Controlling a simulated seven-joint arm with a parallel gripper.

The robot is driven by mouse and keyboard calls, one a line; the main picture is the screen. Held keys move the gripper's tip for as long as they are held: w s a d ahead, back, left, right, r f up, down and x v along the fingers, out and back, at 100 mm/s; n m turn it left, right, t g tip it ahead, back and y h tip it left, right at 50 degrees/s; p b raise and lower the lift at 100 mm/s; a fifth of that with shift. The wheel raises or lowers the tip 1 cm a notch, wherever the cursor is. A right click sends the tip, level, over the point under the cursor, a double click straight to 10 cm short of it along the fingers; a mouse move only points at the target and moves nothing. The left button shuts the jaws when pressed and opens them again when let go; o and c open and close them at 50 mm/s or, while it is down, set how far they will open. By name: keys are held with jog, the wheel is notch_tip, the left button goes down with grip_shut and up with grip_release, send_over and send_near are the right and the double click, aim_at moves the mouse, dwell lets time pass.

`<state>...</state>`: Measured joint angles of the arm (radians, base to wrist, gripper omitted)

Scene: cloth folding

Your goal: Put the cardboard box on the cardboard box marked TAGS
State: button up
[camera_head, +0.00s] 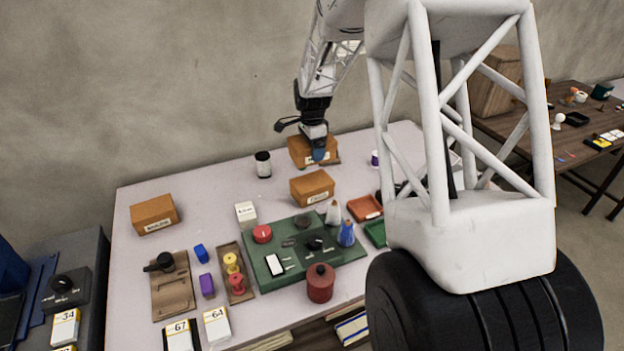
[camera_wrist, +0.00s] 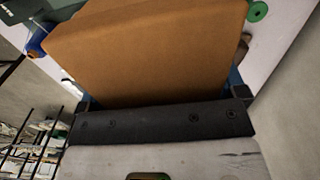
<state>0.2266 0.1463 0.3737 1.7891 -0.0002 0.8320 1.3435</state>
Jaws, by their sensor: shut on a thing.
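A brown cardboard box (camera_head: 302,151) is at the back of the table, between the fingers of my gripper (camera_head: 318,154). In the wrist view the same box (camera_wrist: 150,50) fills the space between the fingers, and my gripper is shut on it. I cannot tell whether it touches the table. A second cardboard box (camera_head: 312,187) stands upright in front of it near the table's middle. A third cardboard box (camera_head: 154,214) stands at the left. Each has a white label, but the lettering is too small to read surely, so I cannot tell which is marked TAGS.
A dark jar with a white label (camera_head: 263,164) stands left of the held box. A small white box (camera_head: 245,213) and a green board (camera_head: 283,275) with several items lie in front. The table's back left (camera_head: 200,185) is clear.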

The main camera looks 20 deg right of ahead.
send_over(312, 181)
jog(key=shift+f, duration=3)
jog(key=shift+f, duration=1.85)
jog(key=shift+f, duration=0.1)
jog(key=o, duration=0.8)
jog(key=shift+f, duration=0.1)
notch_tip(312, 181, up, 12)
jog(key=shift+r, duration=0.15)
